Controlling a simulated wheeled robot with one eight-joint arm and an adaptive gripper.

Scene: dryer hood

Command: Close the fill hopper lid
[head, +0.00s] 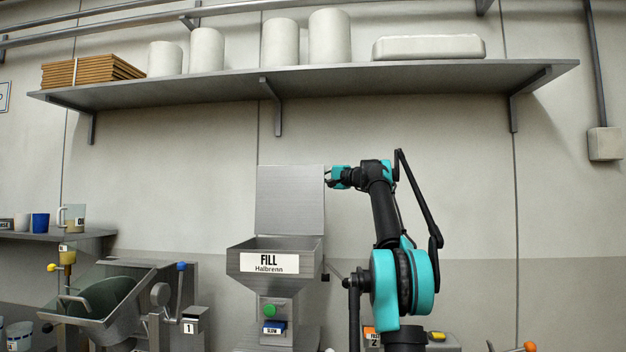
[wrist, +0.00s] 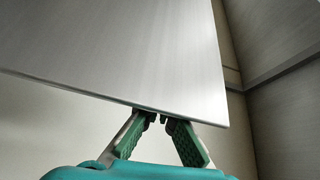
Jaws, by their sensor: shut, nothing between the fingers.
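The fill hopper lid (head: 290,200) is a flat grey metal plate standing upright, open, at the back of the hopper (head: 246,262). The hopper is a grey metal bin with a white "FILL Halbrenn" label, and its mouth shows uncovered. My gripper (head: 328,177) is beside the lid's upper right edge in the head view. In the wrist view the lid (wrist: 120,50) fills the upper left, and my gripper (wrist: 158,117) has its green-padded fingers together at the lid's edge. The fingertips are partly hidden there, and I cannot tell whether they touch the lid.
A wall shelf (head: 300,84) with white canisters and brown boards runs above the lid. A tilted metal tray machine (head: 110,300) stands left of the hopper. A green button (head: 270,310) is on the hopper's front. Bare wall lies right of my arm.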

